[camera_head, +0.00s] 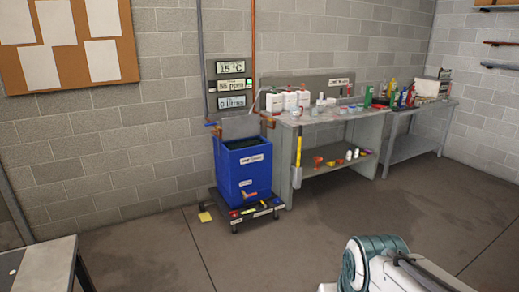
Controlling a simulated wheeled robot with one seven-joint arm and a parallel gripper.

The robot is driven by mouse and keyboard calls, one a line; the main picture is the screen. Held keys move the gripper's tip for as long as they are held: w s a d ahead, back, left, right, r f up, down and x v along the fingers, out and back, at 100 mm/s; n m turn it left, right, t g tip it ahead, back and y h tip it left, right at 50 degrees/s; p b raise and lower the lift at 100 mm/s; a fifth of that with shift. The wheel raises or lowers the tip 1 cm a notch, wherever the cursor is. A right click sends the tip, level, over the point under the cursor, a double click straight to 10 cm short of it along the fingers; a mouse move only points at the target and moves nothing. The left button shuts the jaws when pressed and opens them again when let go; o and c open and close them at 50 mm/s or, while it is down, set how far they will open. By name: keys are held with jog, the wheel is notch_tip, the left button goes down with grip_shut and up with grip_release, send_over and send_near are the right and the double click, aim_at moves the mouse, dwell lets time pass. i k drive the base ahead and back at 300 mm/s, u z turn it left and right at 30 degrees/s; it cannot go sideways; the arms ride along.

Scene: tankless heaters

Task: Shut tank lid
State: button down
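The blue tank (230,172) stands on a low dark wheeled base against the back wall, left of the workbench. Its top is open and its inside looks dark. A grey panel, which looks like the tank lid (240,127), stands raised at the back edge of the opening. Part of my arm, white and teal, shows at the bottom right, well apart from the tank. My gripper's fingers are not in view.
A workbench (345,114) with several bottles and tools stands right of the tank. Small tools and a yellow item (205,216) lie around the tank's base. A grey table (42,262) is at the lower left. The middle floor (300,235) is clear.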

aim_at(242, 127)
jog(key=z, duration=0.15)
jog(key=i, duration=3.7)
jog(key=u, duration=0.8)
jog(key=i, duration=1.3)
jog(key=u, duration=0.3)
